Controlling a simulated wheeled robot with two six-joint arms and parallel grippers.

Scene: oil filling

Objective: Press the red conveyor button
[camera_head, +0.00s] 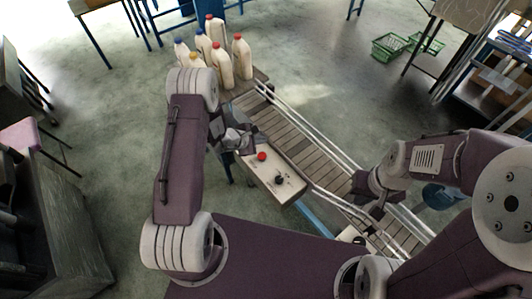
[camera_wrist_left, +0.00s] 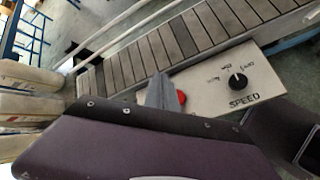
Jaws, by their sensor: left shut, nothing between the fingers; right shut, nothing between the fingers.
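The red button (camera_head: 262,156) sits on the cream control panel (camera_head: 292,191) beside the conveyor, near a black knob (camera_head: 279,179). My left gripper (camera_head: 246,149) is shut and empty, just left of the button. In the left wrist view the shut fingers (camera_wrist_left: 161,88) partly cover the red button (camera_wrist_left: 181,97), with the black speed knob (camera_wrist_left: 238,82) to its right. I cannot tell whether the fingertips touch the button. My right gripper (camera_head: 378,208) is shut and empty over the lower right of the conveyor.
The slatted conveyor (camera_head: 292,137) runs diagonally with metal rails along it. Several cream bottles (camera_head: 222,66) with coloured caps stand at its upper left end. Green baskets (camera_head: 390,45) lie on the floor at the upper right. A dark cabinet (camera_head: 62,225) stands at left.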

